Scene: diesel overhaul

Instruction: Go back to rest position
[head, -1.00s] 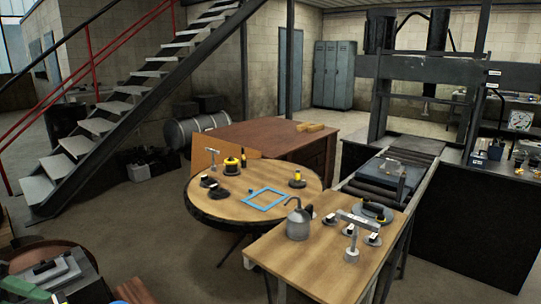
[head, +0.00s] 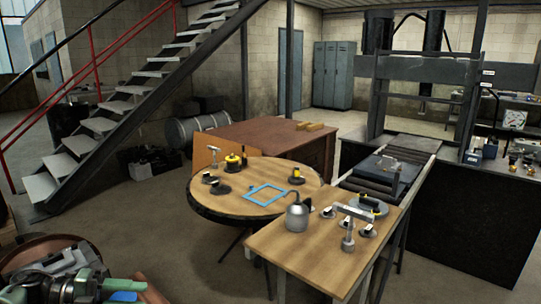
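Neither of my grippers shows in the head view, so whether they are open or shut is hidden. The task names no object. No part that I can surely call my own arm is in the picture.
A round wooden table (head: 248,207) stands mid-picture with a blue frame (head: 266,194) and several tools. A rectangular bench (head: 285,248) at front right bears a grey oil can (head: 297,217) and metal parts. Green and grey equipment (head: 90,284) fills the lower left. Floor (head: 165,235) is clear between.

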